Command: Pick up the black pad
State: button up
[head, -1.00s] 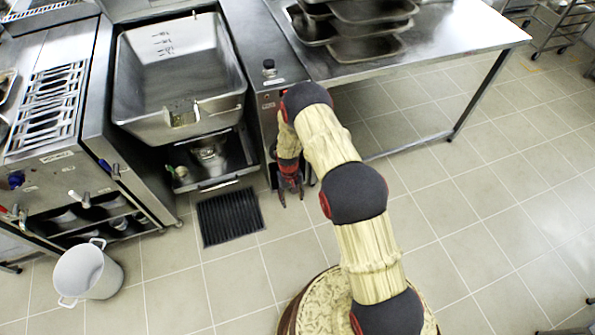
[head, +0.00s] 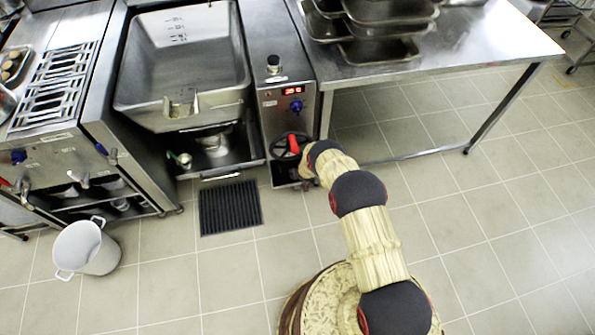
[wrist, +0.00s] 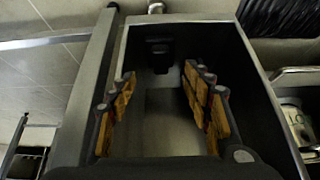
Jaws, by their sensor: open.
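The black pad (head: 230,207) is a dark, ribbed rectangular mat. It lies flat on the tiled floor in front of the tilting pan's base. In the wrist view, a black ribbed surface, apparently the same pad (wrist: 282,16), shows at the top right corner, cut off by the frame. My gripper (wrist: 162,105) is open, its orange-padded fingers apart with nothing held between them. It is off to one side of the pad, over a dark-walled metal housing. In the head view my gripper is mostly hidden behind my arm, by the red-handled wheel.
A control column with a handwheel (head: 292,146) stands right of the big pan (head: 185,65). A white bucket (head: 87,248) stands on the floor at left. A steel table (head: 440,55) with stacked trays is at right. The floor in front of the pad is clear.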

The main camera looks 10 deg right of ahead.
jog(key=b+x, duration=0.3)
jog(key=x, duration=0.3)
jog(key=shift+w+r, duration=0.1)
jog(key=shift+w+b+x, duration=0.25)
jog(key=shift+b+x, duration=1.9)
jog(key=shift+x, duration=0.9)
jog(key=shift+r, duration=0.25)
jog(key=c, duration=0.7)
jog(key=shift+c, duration=0.6)
jog(key=shift+r, duration=0.1)
